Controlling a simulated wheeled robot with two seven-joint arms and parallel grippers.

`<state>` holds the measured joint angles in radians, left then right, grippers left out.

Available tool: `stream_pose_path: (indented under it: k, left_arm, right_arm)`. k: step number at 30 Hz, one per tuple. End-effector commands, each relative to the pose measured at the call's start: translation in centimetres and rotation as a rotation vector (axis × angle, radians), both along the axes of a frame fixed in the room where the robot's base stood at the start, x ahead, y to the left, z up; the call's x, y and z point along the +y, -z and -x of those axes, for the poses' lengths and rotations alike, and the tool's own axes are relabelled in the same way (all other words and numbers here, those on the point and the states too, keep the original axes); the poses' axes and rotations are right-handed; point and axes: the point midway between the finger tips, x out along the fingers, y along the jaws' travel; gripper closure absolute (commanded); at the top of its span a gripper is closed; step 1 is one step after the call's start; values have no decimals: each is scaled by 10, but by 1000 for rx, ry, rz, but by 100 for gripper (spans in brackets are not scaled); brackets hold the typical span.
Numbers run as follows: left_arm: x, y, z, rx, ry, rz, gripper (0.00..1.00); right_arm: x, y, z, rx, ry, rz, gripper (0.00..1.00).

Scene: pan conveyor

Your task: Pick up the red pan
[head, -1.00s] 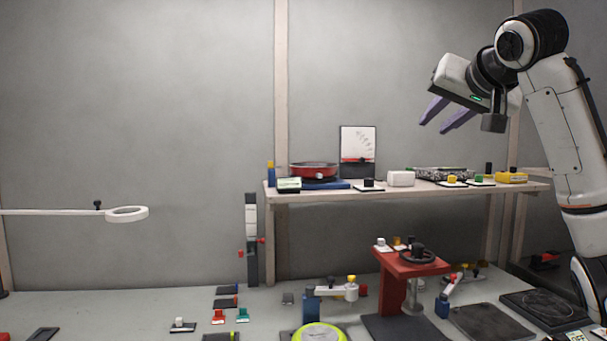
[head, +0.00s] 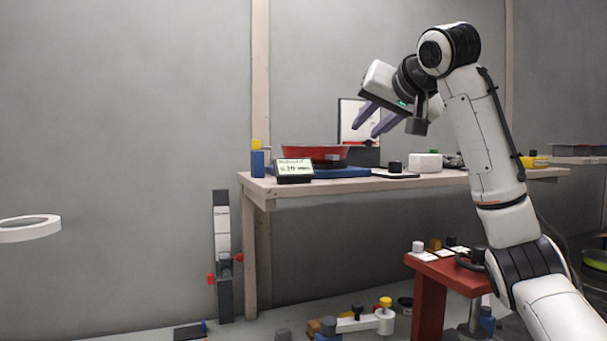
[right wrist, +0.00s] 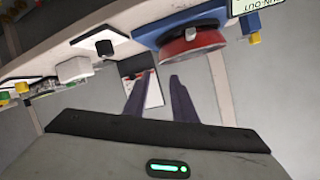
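The red pan (head: 315,153) sits on a blue base (head: 338,171) on the wooden shelf (head: 350,186), left of centre in the head view. In the right wrist view the pan (right wrist: 194,47) shows on the blue base (right wrist: 180,24), above the fingers. My right gripper (head: 368,119) is up and to the right of the pan in the head view, its purple fingers apart and pointing down-left. In the right wrist view its fingers (right wrist: 155,98) have a gap with nothing between them. My left gripper does not show.
A small display (head: 293,169) and a blue cylinder with a yellow top (head: 257,160) stand left of the pan. A framed chart (head: 360,125) is behind. A white box (head: 425,162) stands to the right. A red stand (head: 445,278) is below.

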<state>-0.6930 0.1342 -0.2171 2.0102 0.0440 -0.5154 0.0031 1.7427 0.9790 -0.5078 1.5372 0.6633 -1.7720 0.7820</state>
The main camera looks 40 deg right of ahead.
Motion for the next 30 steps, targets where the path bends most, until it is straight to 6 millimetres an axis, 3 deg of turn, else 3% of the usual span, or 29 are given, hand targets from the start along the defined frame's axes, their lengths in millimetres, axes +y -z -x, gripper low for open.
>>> stream_pose_path:
  k: [1, 24, 30]
  left_arm:
    - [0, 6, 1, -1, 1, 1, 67]
    - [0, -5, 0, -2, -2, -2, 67]
    - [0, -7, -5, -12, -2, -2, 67]
  right_arm:
    - [0, 9, -2, 2, 0, 0, 75]
    - [-38, 40, -81, 4, 0, -1, 75]
    - [-41, 43, -88, 1, -1, 0, 75]
